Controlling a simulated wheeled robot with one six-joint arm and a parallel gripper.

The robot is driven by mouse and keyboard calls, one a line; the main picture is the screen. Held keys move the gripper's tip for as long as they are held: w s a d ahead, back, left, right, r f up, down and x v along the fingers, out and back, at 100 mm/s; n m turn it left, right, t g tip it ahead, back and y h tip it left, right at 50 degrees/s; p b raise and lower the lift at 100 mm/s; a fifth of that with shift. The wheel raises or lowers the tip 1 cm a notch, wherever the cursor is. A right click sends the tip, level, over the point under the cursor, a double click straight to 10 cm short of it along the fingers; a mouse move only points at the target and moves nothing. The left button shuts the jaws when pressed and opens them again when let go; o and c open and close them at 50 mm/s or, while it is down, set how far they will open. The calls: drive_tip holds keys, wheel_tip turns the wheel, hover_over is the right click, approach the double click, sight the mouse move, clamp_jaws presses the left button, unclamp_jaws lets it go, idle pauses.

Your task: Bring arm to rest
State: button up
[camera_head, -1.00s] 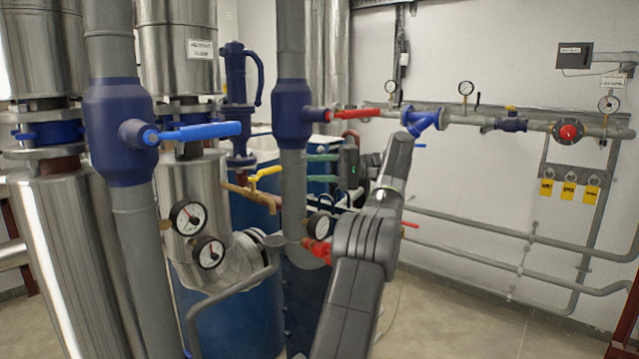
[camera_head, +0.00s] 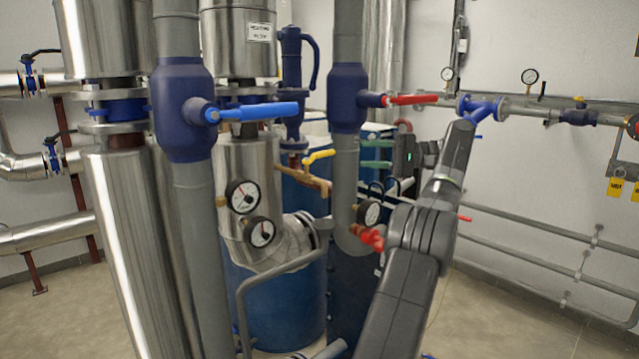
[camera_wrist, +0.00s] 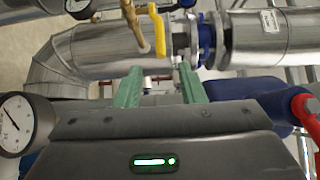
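My arm (camera_head: 415,240) reaches up from the bottom of the head view, bent at a dark grey joint, in front of the pipework. My gripper (camera_head: 366,154) is at its far end, partly hidden behind the arm, with green fingers beside the right-hand vertical pipe. In the wrist view the two green fingers of my gripper (camera_wrist: 158,88) stand apart with nothing between them. Beyond them is a yellow valve handle (camera_wrist: 159,36), which also shows in the head view (camera_head: 318,157).
A blue lever (camera_head: 262,112) and a red lever (camera_head: 412,99) stick out from the vertical pipes. Pressure gauges (camera_head: 243,196) and a red valve handle (camera_head: 370,238) sit low near my arm. Floor (camera_head: 510,325) at the lower right is clear.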

drive_tip(key=shift+w+a+r+p, duration=0.3)
drive_tip(key=shift+a+p, duration=0.15)
drive_tip(key=shift+p, duration=1.65)
drive_tip(key=shift+s+a+f+p, duration=0.1)
drive_tip(key=shift+a+f+p, duration=0.05)
drive_tip(key=shift+a+p, duration=1.3)
drive_tip(key=shift+a+f+p, duration=0.15)
drive_tip(key=shift+a+p, duration=1.2)
drive_tip(key=shift+p, duration=0.15)
drive_tip(key=shift+d, duration=0.15)
drive_tip(key=b, duration=0.8)
approach(332, 154)
drive_tip(key=shift+w+a+f, duration=0.2)
drive_tip(key=shift+w+a, duration=0.1)
drive_tip(key=b, duration=0.4)
drive_tip(key=shift+s+d, duration=0.35)
drive_tip(key=shift+d, duration=0.05)
